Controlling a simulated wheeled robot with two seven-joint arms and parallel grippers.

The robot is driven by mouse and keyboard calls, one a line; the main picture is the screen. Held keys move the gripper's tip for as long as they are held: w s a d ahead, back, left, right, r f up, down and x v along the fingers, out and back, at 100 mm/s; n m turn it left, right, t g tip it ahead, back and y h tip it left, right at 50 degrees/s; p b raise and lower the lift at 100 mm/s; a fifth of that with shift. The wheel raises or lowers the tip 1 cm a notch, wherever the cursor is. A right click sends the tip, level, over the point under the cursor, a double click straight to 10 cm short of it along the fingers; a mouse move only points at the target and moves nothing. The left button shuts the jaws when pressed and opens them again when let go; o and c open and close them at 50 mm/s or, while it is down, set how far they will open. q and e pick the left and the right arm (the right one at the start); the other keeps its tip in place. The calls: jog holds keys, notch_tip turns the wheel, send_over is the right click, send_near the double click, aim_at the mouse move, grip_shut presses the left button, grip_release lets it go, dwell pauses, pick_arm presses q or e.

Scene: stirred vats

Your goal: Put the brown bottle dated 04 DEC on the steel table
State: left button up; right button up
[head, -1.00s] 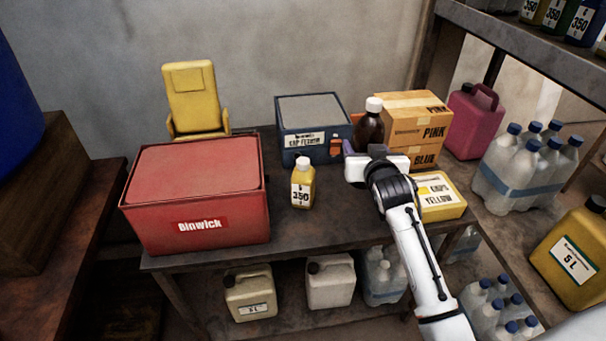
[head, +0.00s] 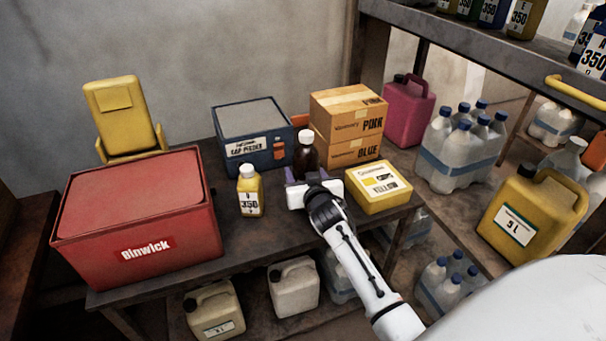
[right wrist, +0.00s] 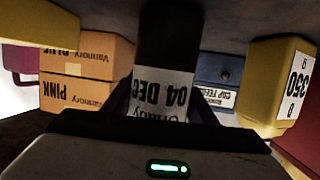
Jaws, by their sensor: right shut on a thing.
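The brown bottle (head: 306,155), with a white cap, stands upright in my right gripper (head: 307,182), left of the yellow box on the dark steel table (head: 275,222). In the right wrist view, which is upside down, its white label (right wrist: 163,92) reads 04 DEC. My right gripper is shut around the bottle's body, which also shows in that view (right wrist: 166,40). The gripper hides the bottle's base in the head view, so I cannot tell whether it touches the tabletop. My left gripper is not in view.
A yellow 350 bottle (head: 250,190) and red Binwick box (head: 140,215) stand to the left. A blue cap feeder box (head: 252,133) and orange cartons (head: 347,125) stand behind. A yellow carton (head: 378,187) is close right. Table is bare between the yellow bottle and gripper.

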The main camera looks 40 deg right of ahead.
jog(key=o, duration=1.6)
jog(key=shift+f, duration=0.1)
jog(key=shift+c, duration=0.2)
jog(key=v, duration=0.7)
jog(key=shift+s+p, duration=0.25)
jog(key=shift+p, duration=0.1)
jog(key=shift+a, duration=0.1)
